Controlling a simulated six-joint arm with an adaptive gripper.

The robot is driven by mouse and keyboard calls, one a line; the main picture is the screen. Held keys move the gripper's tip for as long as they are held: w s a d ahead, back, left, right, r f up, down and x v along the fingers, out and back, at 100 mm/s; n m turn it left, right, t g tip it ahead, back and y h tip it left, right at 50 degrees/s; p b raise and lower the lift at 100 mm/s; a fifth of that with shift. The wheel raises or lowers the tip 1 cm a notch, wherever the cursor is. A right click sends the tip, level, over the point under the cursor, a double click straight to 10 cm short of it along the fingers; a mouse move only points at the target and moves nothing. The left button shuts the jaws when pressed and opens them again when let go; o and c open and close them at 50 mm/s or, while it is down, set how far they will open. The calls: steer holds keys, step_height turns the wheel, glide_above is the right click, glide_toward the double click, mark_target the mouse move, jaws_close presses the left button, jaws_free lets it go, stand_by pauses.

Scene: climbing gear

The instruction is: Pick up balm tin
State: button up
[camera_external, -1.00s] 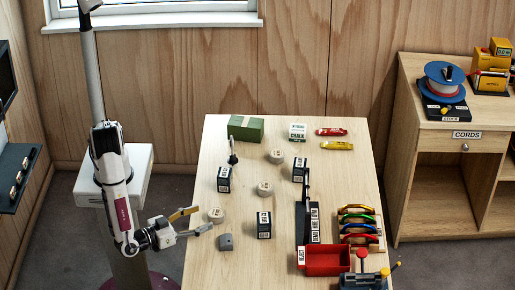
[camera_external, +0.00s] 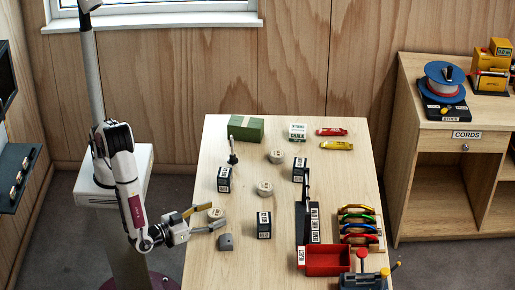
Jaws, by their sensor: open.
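Several small items stand on the light wooden table (camera_external: 275,265). Three round, pale tins with small dark labels are among them: one near the left edge (camera_external: 216,213), one in the middle (camera_external: 264,189) and one farther back (camera_external: 276,156). Their labels are too small to read, so I cannot tell which is the balm tin. My gripper (camera_external: 218,215) is open at the left edge of the table. Its two fingers reach to either side of the left tin, one behind it and one in front. I cannot tell whether they touch it.
A grey block (camera_external: 226,242) sits just in front of my gripper. Dark labelled boxes stand nearby (camera_external: 264,232), (camera_external: 224,180) and farther right (camera_external: 299,170). A red bin (camera_external: 328,262) and a rack of coloured gear (camera_external: 358,226) fill the right side. The front left table is clear.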

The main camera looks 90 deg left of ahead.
mark_target(212, 214)
steer(key=c, duration=1.2)
steer(key=shift+r, duration=0.1)
steer(key=shift+r, duration=4.9)
